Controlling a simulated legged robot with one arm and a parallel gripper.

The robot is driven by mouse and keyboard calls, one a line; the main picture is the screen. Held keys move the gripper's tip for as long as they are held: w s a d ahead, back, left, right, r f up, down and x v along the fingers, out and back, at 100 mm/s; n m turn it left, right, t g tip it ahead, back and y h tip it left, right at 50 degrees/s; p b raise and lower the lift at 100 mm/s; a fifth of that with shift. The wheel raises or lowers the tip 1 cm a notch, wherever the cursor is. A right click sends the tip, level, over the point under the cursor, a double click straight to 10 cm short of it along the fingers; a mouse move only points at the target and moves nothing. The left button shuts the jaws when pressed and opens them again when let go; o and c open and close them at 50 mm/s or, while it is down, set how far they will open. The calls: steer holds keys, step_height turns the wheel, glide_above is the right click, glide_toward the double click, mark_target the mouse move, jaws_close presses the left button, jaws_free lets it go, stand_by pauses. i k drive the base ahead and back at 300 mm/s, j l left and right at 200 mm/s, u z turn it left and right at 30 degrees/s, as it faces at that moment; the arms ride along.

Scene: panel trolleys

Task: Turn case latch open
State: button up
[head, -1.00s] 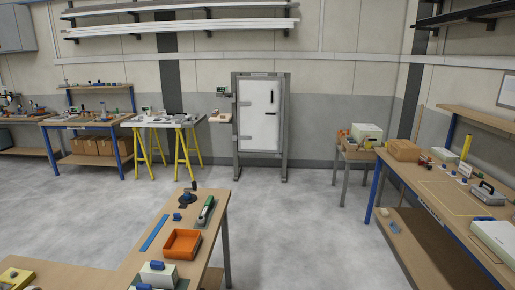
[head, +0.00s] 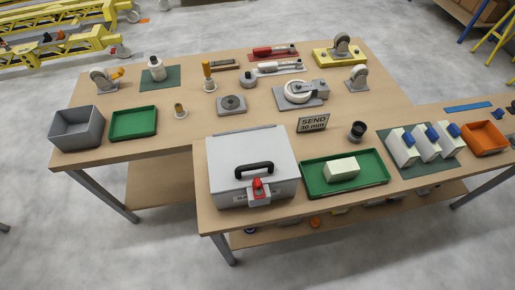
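In the head view a light grey case (head: 236,158) stands on the front part of the wooden table, near its front left corner. Its lid is shut, and a black handle (head: 254,169) sits on it. A red latch (head: 258,185) on a pale mount is at the middle of the case's front edge. The latch looks upright; its exact turn is too small to tell. My gripper is not in view, and nothing touches the case's front.
A green tray (head: 377,179) with a white block (head: 342,169) stands right of the case. A "SEND 30 mm" sign (head: 313,123), dark cup (head: 357,130) and blue-topped white blocks (head: 403,152) are nearby. Casters and tools lie behind. Floor (head: 80,250) in front is clear.

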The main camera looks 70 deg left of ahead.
mark_target(259, 189)
steer(key=k+u, duration=0.15)
steer(key=u, duration=0.2)
steer(key=k+u, duration=0.15)
steer(key=u, duration=0.15)
steer(key=k+j+u, duration=0.1)
steer(key=u, duration=1.6)
